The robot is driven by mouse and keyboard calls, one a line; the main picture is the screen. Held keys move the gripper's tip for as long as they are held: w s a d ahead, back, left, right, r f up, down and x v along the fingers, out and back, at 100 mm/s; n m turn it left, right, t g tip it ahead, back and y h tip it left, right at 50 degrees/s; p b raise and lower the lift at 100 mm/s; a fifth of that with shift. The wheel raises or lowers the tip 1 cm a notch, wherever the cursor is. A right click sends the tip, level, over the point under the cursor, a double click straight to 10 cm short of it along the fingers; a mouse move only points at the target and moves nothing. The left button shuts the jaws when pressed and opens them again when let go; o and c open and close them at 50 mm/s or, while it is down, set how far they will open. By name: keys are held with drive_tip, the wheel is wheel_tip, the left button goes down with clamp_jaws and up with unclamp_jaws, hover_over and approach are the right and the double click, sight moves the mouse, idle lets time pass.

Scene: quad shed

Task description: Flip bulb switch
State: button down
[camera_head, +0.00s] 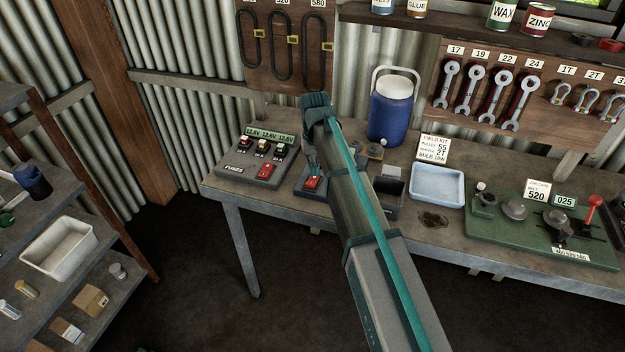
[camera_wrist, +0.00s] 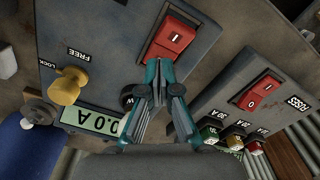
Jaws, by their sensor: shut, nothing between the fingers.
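A red rocker switch (camera_wrist: 172,38) marked "I" sits on a grey box (camera_wrist: 105,25) in the wrist view. The switch also shows in the head view (camera_head: 312,183), partly hidden by my arm. My gripper (camera_wrist: 160,68) is shut and empty, its fingertips at the near edge of this rocker; I cannot tell whether they touch it. It points down at the box in the head view (camera_head: 311,163). A second red rocker switch (camera_wrist: 261,92), marked "I" and "O", sits on the "FUSES" box (camera_head: 230,172) beside it. No bulb is clearly visible.
A yellow knob (camera_wrist: 66,86) by "FREE" and a "0.0 A" display (camera_wrist: 92,118) are close to my gripper. Coloured fuses (camera_head: 262,146) stand on the left box. A blue jug (camera_head: 391,108), white tray (camera_head: 437,186) and green board (camera_head: 490,232) occupy the bench.

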sight(314, 178)
drive_tip(key=shift+r+p, duration=1.65)
drive_tip(key=shift+r, duration=1.25)
